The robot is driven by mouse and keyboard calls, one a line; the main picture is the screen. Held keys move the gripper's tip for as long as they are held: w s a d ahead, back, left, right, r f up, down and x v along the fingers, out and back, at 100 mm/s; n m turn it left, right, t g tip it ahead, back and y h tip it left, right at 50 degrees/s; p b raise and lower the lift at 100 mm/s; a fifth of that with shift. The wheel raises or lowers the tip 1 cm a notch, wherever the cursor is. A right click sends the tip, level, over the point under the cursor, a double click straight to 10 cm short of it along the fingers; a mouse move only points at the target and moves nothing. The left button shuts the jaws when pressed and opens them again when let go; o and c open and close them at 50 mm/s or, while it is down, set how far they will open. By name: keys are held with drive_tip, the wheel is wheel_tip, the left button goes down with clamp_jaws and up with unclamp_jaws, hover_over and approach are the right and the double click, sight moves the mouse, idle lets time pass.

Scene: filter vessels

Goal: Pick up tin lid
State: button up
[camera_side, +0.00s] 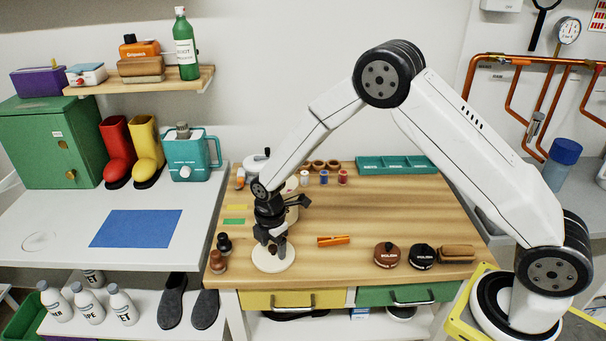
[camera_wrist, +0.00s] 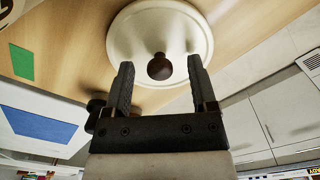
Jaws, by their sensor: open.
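A cream round lid (camera_side: 273,262) with a dark round knob lies near the front left of the wooden bench. It also shows in the wrist view (camera_wrist: 125,38), with its knob (camera_wrist: 159,67) between my two fingers. My gripper (camera_side: 272,244) is just over the lid, pointing down. In the wrist view its fingers (camera_wrist: 160,72) are apart, one on each side of the knob, with gaps showing. The side view does not show clearly how high the fingertips are above the lid.
A brown tin (camera_side: 387,257) and a black tin (camera_side: 421,260) stand at the front right beside a wooden brush (camera_side: 456,253). An orange tool (camera_side: 334,240) lies right of the lid. A teal tray (camera_side: 396,165) is at the back.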

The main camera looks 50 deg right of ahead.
clamp_jaws()
drive_tip(key=shift+r, duration=0.1)
drive_tip(key=shift+r, duration=0.7)
drive_tip(key=s+d+r, duration=0.2)
drive_tip(key=s+r, duration=0.9)
drive_tip(key=s, duration=0.3)
drive_tip(key=shift+r, duration=0.2)
drive_tip(key=shift+w, duration=0.15)
